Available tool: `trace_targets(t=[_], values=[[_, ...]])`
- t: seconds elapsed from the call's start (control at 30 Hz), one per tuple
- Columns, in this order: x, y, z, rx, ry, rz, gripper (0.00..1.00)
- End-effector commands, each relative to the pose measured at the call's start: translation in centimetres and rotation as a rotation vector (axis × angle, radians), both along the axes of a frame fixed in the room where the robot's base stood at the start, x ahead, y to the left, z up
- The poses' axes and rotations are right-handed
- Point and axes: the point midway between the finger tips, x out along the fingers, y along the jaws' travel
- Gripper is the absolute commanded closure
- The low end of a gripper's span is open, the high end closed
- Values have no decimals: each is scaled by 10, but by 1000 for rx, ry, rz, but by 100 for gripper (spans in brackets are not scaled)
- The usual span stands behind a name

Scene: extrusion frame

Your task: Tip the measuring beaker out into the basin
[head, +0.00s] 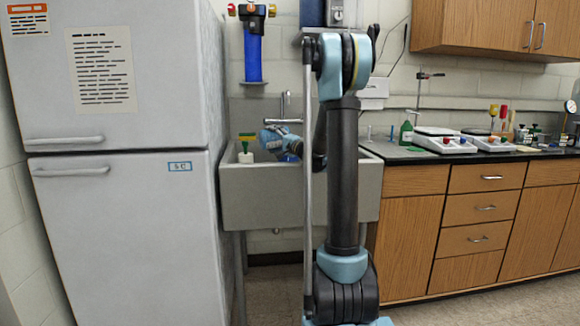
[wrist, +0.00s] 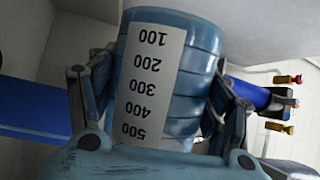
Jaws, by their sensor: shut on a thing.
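The measuring beaker (wrist: 150,80) is a ribbed blue vessel with a white scale strip marked 100 to 500. It fills the middle of the wrist view. My gripper (wrist: 165,72) is shut on it, one finger at each side. The wall filter lies sideways in that view, so the beaker looks tipped well over rather than upright. Its mouth and contents cannot be made out. The basin (head: 258,205) is a grey sink at the centre of the head view. My gripper (head: 281,141) is over it, partly hidden by my arm.
A tall refrigerator (head: 120,200) stands close left of the basin. A faucet (head: 285,112) rises behind it. A blue water filter (head: 253,55) hangs on the wall. A white bottle with a green top (head: 246,152) is at the basin's left. A cluttered counter (head: 440,151) is at right.

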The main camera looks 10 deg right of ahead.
Motion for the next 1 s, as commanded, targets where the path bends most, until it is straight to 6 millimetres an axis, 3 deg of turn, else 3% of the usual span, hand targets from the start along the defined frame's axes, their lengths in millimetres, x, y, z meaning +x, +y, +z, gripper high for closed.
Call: trace_targets(t=[0.8,1.0], values=[[1,-4,6,82,21,0,63],[-2,7,-7,-118,-28,3,63]])
